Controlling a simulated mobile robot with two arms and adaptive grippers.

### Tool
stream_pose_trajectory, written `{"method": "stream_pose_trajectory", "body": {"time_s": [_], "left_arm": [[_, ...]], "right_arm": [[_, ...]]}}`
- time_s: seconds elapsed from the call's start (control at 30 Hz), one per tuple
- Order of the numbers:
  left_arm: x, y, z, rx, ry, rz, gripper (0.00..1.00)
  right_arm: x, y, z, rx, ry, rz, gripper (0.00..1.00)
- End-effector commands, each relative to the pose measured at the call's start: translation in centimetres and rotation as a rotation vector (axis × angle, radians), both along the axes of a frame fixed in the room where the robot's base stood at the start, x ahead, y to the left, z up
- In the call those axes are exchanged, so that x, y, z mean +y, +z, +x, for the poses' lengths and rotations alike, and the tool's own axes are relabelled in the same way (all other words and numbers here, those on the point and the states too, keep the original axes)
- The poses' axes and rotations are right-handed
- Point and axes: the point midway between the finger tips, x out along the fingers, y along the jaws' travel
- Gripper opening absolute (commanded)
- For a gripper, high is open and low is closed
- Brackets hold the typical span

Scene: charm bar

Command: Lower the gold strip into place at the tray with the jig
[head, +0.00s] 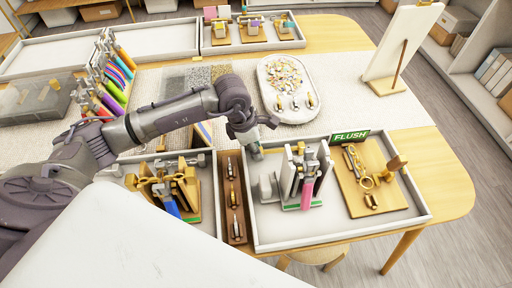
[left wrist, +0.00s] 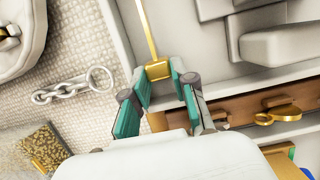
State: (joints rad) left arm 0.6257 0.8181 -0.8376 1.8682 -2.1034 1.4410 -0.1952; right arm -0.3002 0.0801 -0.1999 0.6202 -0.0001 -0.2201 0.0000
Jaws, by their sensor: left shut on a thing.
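In the left wrist view, the teal-padded fingers (left wrist: 160,95) are shut on the gold block-like end of the gold strip (left wrist: 158,70). In the head view the strip is too small to make out. The jig (head: 306,172) stands upright inside the tray, to the right of the gripper, with a pink-handled part in front. My right gripper is not in view.
Grey blocks (head: 266,188) stand inside the tray, left of the jig. A wooden board with gold parts (head: 372,185) and a green FLUSH sign (head: 350,135) are to the right. A narrow wooden tray (head: 235,225) is alongside. A white dish of charms (head: 284,80) is behind.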

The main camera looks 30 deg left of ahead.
Motion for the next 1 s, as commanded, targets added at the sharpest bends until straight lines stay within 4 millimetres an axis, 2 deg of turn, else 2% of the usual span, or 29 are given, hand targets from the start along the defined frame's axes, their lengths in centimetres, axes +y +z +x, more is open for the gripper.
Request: {"method": "stream_pose_trajectory", "body": {"time_s": [0.23, 0.27, 0.4, 0.43, 1.0], "left_arm": [[0.0, 0.02, 0.0, 0.0, 0.0, 0.0, 0.0], [0.0, 0.02, 0.0, 0.0, 0.0, 0.0, 0.29], [0.01, 0.02, 0.02, -0.001, 0.0, -0.001, 0.53], [0.01, 0.03, 0.03, -0.001, 0.0, 0.0, 0.55], [0.11, 0.05, 0.09, -0.002, 0.002, 0.001, 0.55]], "right_arm": [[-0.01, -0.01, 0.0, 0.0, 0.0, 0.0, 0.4], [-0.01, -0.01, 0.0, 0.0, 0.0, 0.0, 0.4], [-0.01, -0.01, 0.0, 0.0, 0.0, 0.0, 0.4], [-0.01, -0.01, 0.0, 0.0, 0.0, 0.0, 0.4], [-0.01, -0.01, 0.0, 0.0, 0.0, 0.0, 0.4]]}}
